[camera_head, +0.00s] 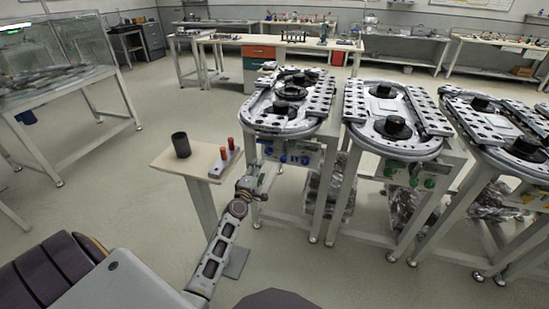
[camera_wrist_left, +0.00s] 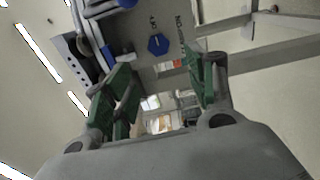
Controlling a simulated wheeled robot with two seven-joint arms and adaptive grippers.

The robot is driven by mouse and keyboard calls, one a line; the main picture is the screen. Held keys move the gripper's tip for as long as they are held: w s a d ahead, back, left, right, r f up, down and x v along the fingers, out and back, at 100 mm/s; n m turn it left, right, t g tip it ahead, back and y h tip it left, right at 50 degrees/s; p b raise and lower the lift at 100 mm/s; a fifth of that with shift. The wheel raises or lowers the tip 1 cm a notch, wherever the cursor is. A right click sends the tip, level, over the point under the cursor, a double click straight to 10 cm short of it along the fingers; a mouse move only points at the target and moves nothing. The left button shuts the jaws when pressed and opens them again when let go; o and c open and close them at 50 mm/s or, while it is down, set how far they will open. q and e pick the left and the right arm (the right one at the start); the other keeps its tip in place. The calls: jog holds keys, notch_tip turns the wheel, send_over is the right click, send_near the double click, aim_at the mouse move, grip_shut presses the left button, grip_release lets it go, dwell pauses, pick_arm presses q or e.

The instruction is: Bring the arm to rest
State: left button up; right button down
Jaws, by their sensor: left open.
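My left arm reaches up from the bottom of the head view, and its gripper (camera_head: 250,187) is near the front of the left ring track, below its panel. In the left wrist view the gripper (camera_wrist_left: 160,80) is open, with its two green fingers apart and nothing between them. A grey panel with a blue knob (camera_wrist_left: 158,44) shows beyond the fingertips. My right gripper is not in view.
A small stand (camera_head: 163,157) left of the gripper holds a black cup (camera_head: 181,145) and red pegs (camera_head: 224,153). Ring tracks (camera_head: 290,100) (camera_head: 398,118) (camera_head: 510,125) stand on frames at centre and right. A glass-walled table (camera_head: 60,95) is at far left. Floor between is clear.

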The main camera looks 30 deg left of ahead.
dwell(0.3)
